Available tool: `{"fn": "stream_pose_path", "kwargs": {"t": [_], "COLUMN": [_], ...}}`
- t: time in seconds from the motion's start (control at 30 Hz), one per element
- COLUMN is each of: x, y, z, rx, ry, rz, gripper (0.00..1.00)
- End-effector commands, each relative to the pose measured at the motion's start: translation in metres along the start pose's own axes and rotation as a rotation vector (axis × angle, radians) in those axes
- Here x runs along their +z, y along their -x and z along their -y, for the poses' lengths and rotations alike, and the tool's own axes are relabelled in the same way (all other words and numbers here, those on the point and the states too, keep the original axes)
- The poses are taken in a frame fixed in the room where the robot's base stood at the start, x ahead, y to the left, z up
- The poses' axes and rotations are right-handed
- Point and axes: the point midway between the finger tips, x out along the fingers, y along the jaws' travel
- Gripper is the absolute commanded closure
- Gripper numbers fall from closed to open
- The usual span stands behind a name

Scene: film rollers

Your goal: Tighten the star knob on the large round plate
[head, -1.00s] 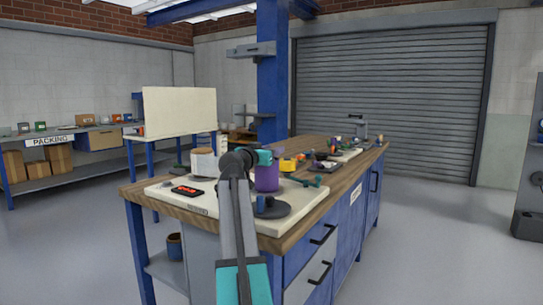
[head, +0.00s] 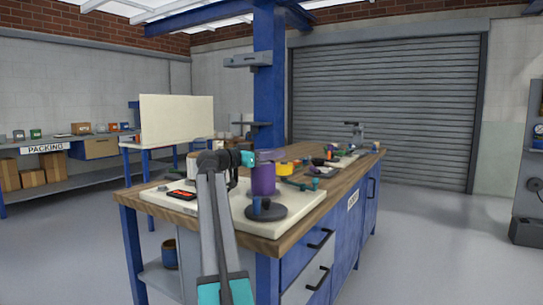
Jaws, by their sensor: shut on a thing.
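A dark round plate (head: 284,212) lies near the front right of the pale mat on the bench.
A red-and-black device (head: 182,194) lies on the mat (head: 207,213) at left. A yellow piece (head: 284,168) and teal part (head: 300,185) lie behind the cylinder. Several more items crowd the far bench. The wooden front edge (head: 250,238) is bare.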

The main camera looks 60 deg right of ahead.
Motion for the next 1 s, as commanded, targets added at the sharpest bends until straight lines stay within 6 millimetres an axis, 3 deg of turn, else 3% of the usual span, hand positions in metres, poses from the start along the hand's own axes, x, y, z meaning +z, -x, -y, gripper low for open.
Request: {"fn": "stream_pose_path", "kwargs": {"t": [0.47, 0.5, 0.57, 1.0], "x": [-0.0010, -0.0010, -0.0009, -0.0040], "y": [0.0013, 0.0012, 0.0012, 0.0004], "z": [-0.0010, -0.0009, -0.0008, -0.0005], "rx": [0.016, 0.016, 0.016, 0.015], "ry": [-0.001, -0.001, -0.001, -0.001], "rz": [-0.002, -0.003, -0.002, -0.002], "gripper": [0.87, 0.58, 0.48, 0.46]}}
